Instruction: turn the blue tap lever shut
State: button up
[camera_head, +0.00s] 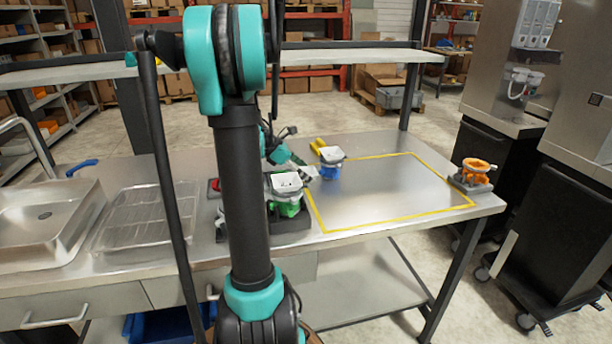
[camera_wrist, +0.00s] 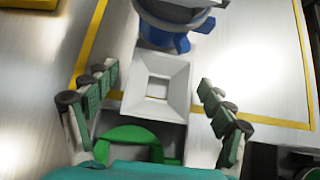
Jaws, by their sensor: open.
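A blue lever (camera_head: 82,167) lies at the back of the counter, beside the sink tap (camera_head: 30,140), in the head view. It is far left of my gripper and not seen in the wrist view. My gripper (camera_wrist: 158,76) is open, its two fingers spread on either side of a white square funnel (camera_wrist: 180,83) with green below it. I cannot tell whether the fingers touch it. In the head view my gripper (camera_head: 285,153) is partly hidden behind my arm, near the green dispenser (camera_head: 289,207).
An orange item (camera_head: 477,167) sits at the right edge. A sink (camera_head: 45,235) and drainboard (camera_head: 145,222) lie left. The outlined area is mostly clear.

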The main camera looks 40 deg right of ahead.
jog(key=c, duration=1.2)
jog(key=shift+o, duration=0.2)
jog(key=shift+r, duration=0.1)
notch_tip(320, 180, up, 20)
